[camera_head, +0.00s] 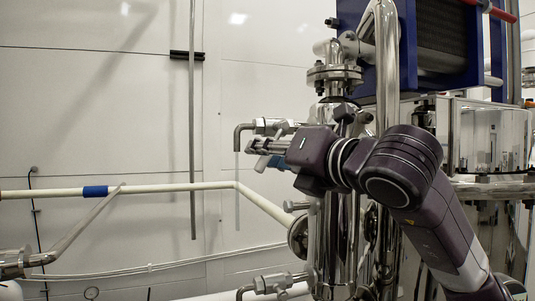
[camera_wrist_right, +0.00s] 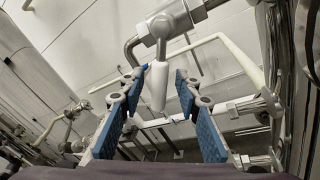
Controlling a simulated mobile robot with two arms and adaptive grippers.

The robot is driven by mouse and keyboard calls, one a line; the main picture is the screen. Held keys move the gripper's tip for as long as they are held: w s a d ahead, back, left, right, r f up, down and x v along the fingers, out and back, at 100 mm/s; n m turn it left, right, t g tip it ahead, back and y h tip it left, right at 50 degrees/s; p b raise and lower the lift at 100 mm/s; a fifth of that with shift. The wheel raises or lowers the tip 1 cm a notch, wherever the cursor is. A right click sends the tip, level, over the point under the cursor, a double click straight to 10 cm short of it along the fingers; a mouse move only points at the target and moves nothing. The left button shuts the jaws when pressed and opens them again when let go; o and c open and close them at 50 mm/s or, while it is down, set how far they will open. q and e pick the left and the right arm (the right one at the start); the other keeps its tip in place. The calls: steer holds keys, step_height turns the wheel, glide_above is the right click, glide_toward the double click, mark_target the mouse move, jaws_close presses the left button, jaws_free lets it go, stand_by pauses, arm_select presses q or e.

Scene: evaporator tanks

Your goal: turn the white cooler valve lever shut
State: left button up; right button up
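The white valve lever (camera_wrist_right: 158,86) hangs down from a metal valve body (camera_wrist_right: 172,22) in the right wrist view. My right gripper (camera_wrist_right: 160,92) is open, with its blue-padded fingers on either side of the lever in the picture. The lever's lower end shows between the fingertips, with a visible gap on both sides. Whether it lies fully between the pads in depth, I cannot tell. In the head view my right gripper (camera_head: 262,154) is just below a valve with a bent pipe (camera_head: 264,127). It hides the lever there. My left gripper is not in view.
A shiny vertical vessel (camera_head: 333,240) stands right behind my right wrist. A pale pipe with a blue band (camera_head: 95,191) crosses at the left. Another bent pipe fitting (camera_head: 270,284) sits lower down. The white wall area left of the gripper is largely free.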

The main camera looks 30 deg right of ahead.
steer(key=shift+c, duration=0.7)
steer(key=shift+w, duration=0.1)
jaws_close()
steer(key=shift+f, duration=0.1)
steer(key=shift+d+f+n+g, duration=0.15)
steer(key=shift+d+n+g, duration=0.25)
steer(key=shift+n, duration=0.7)
steer(key=shift+s+d+f+n+g+h+p, duration=0.1)
steer(key=shift+s+d+n+g+h+p, duration=0.15)
steer(key=shift+d+n, duration=0.5)
steer(key=shift+s+d+f+n+g+h+p, duration=0.15)
steer(key=shift+d+n+p, duration=0.25)
steer(key=shift+n, duration=0.65)
steer(key=shift+o, duration=0.7)
jaws_free()
steer(key=shift+s+d, duration=0.1)
